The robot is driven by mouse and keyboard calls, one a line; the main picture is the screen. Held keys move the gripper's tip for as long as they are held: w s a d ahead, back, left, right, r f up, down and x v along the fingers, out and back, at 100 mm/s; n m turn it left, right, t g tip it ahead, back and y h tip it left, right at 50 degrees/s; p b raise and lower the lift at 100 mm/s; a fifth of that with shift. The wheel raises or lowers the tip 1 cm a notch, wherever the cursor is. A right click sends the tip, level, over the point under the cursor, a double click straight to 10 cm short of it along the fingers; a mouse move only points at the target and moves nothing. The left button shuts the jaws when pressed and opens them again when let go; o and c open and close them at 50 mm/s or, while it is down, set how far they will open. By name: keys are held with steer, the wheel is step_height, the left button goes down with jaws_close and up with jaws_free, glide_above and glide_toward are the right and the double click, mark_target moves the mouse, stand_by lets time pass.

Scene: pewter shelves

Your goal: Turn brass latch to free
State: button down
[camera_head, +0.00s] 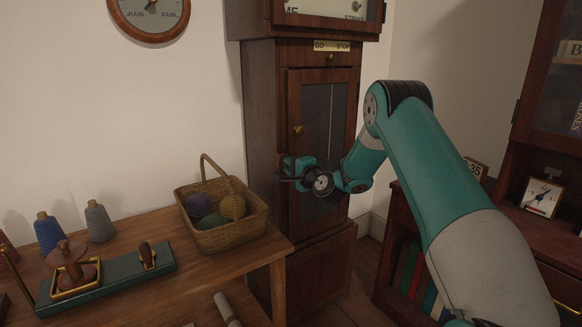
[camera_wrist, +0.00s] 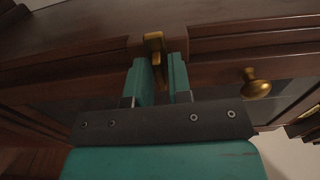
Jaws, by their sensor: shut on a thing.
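The brass latch (camera_wrist: 153,42) shows in the wrist view at the top centre, on the dark wooden edge of the case door. Its lower part sits between the two teal fingers of my gripper (camera_wrist: 161,70), which are shut on it. In the head view, my gripper (camera_head: 287,174) is at the left edge of the narrow door (camera_head: 317,155) of the tall wooden case, below the door's round brass knob. The latch itself is hidden there by my gripper. The knob (camera_wrist: 257,85) shows to the right in the wrist view.
A wicker basket (camera_head: 232,236) of yarn balls stands on the wooden table to the left of the case, close to my gripper. A green board (camera_head: 108,279) and yarn cones are farther left. A low bookcase with a small clock (camera_head: 541,196) is at the right.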

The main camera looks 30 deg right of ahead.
steer(key=shift+f, duration=0.1)
steer(key=n+b, duration=1.7)
steer(key=shift+n+b, duration=0.3)
steer(key=shift+b, duration=0.05)
stand_by(0.4)
steer(key=c, duration=1.2)
jaws_free()
steer(key=shift+c, duration=0.2)
